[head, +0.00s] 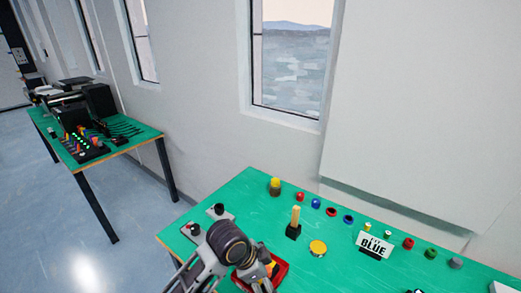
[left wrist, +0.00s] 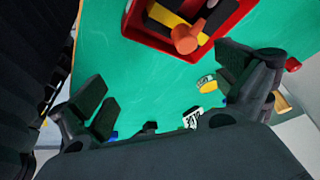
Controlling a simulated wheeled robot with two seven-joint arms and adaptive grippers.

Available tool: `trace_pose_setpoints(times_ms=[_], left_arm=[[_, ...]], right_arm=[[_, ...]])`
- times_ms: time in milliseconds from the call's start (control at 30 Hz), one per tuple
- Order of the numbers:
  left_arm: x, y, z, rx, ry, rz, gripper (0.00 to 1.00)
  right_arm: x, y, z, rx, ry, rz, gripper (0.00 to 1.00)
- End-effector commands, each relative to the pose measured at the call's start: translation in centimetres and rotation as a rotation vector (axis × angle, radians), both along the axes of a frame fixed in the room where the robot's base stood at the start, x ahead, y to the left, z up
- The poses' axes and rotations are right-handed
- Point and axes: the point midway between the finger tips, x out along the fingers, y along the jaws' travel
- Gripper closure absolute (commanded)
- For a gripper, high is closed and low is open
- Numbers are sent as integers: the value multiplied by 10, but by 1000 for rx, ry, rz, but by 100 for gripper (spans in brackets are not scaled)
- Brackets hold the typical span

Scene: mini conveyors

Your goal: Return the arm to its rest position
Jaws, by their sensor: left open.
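My left arm (head: 230,243) reaches over the near left part of the green table (head: 230,198) in the head view, beside a red tray (head: 281,272) and partly covering it. In the left wrist view my left gripper (left wrist: 168,95) has its two dark fingers wide apart, with nothing between them but the green tabletop. The red tray also shows at the top of that view (left wrist: 247,12), holding black, yellow and orange-brown pieces. My right gripper is in neither view.
A wall with a window (head: 291,55) is behind. Another green table (head: 135,138) with equipment stands left.

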Motion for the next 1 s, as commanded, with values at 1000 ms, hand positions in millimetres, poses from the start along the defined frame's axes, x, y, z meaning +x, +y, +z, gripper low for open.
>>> trace_pose_setpoints(times_ms=[1000], left_arm=[[-47,143,-52,-44,119,817,0]], right_arm=[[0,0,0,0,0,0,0]])
